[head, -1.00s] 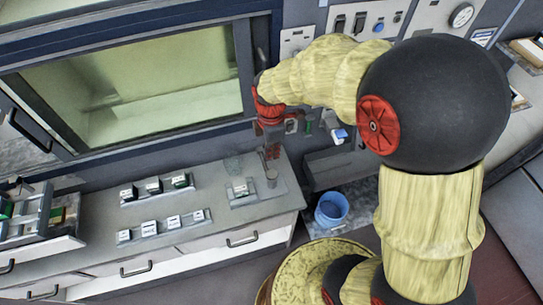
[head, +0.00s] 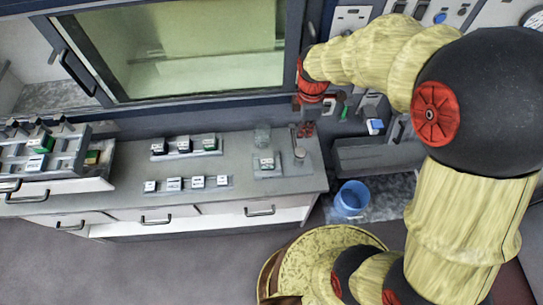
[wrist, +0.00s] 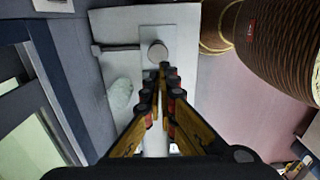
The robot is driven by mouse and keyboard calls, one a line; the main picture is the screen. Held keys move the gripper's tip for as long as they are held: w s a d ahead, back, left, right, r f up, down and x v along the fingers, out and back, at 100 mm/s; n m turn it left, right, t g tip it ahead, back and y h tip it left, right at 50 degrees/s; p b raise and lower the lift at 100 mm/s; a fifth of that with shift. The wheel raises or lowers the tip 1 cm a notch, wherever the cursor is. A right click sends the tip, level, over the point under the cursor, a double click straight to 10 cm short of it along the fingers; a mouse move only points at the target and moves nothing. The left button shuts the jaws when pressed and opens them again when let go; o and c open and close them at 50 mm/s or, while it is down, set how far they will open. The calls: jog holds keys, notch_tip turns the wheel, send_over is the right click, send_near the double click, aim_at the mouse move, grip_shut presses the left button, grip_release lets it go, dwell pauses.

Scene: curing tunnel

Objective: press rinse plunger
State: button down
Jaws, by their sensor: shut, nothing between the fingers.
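The likely rinse plunger, a short pale cylinder with a round top (head: 299,153), stands at the right end of the grey counter (head: 240,143). Its round cap (wrist: 157,52) also shows in the wrist view, just beyond my fingertips. My gripper (head: 305,131) points down above and slightly behind it in the head view. In the wrist view my gripper (wrist: 162,72) has its fingers together with nothing between them. The tips look close to the cap's edge; I cannot tell whether they touch it.
A clear glass (head: 262,137) stands left of the plunger; it also shows in the wrist view (wrist: 119,97). A small plate with a labelled block (head: 267,162) is near. Racks of labelled blocks (head: 186,145) stand further left. A blue bucket (head: 351,199) is right of the counter.

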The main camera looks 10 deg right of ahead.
aim_at(301, 154)
jog(key=r, duration=0.3)
jog(key=shift+s+d, duration=0.25)
jog(key=shift+f, duration=0.15)
notch_tip(301, 154, down, 14)
jog(key=shift+r, duration=0.1)
dwell(0.7)
